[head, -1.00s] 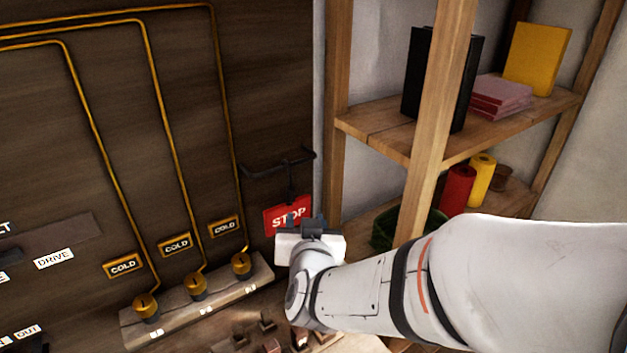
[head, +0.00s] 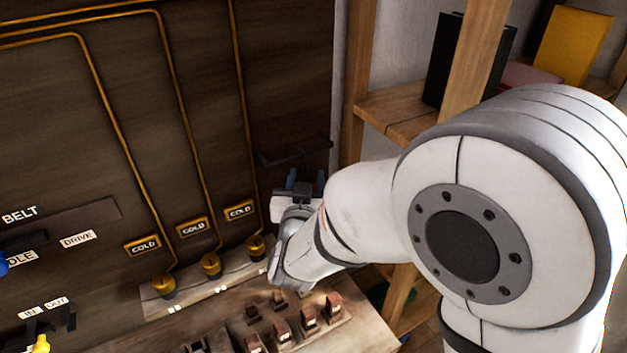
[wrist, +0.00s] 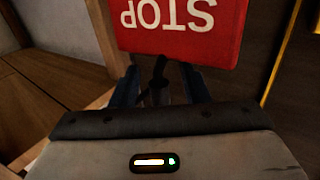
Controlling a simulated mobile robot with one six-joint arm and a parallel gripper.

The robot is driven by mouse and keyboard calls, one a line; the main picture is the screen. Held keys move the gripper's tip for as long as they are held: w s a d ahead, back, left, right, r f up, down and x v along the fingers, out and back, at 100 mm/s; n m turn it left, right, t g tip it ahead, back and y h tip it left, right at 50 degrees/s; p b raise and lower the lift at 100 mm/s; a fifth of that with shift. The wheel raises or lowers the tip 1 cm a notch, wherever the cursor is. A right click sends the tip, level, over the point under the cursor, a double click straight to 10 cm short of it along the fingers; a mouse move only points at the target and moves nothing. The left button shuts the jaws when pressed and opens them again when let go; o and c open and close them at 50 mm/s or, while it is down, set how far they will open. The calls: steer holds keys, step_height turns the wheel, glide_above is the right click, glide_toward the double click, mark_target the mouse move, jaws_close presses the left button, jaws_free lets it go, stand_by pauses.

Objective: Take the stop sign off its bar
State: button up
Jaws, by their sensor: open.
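The red stop sign (wrist: 180,28) shows upside down at the top of the wrist view, cut off by the edge. A thin dark hanger (wrist: 158,72) runs from its edge down between my fingers. My gripper (head: 305,181) is open, with one blue finger on each side of the hanger; I cannot tell whether either touches it. The dark bar (head: 293,155) sticks out from the panel just behind my gripper in the head view.
A wooden shelf unit (head: 360,95) stands right of the bar, with a black binder (head: 447,60) and a yellow box (head: 572,48). A bench with several switches (head: 282,328) lies below my wrist. Valves and pipes cover the panel to the left.

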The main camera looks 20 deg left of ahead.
steer(key=shift+w, duration=0.35)
steer(key=shift+c, duration=0.3)
jaws_close()
